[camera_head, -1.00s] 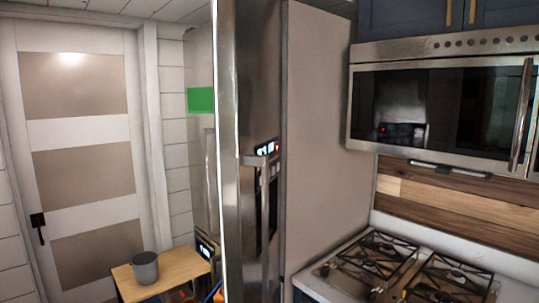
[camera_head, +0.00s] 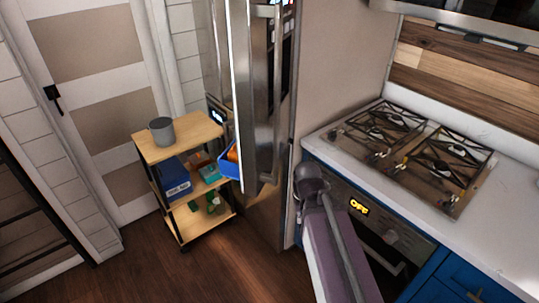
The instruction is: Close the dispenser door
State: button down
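The dispenser door (camera_head: 262,95) is the tall steel fridge door in the middle of the head view. It stands open, swung out toward me and seen nearly edge-on, with a long vertical handle (camera_head: 277,85) on its right face. The dispenser panel is mostly cut off at the top. A blue bin (camera_head: 228,164) with something orange shows at the left of the door's lower end. My arm rises from the bottom edge to a dark rounded joint, in front of the oven and right of the door. My gripper cannot be made out.
A wooden cart (camera_head: 190,134) with a grey pot (camera_head: 162,131) on top and boxes below stands left of the door. The stove (camera_head: 400,150) and oven (camera_head: 375,232) are at right. The wood floor (camera_head: 150,270) is clear at lower left.

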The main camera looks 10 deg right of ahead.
aim_at(257, 64)
jog(key=z, duration=1.25)
jog(key=k, duration=0.85)
jog(key=u, duration=1.1)
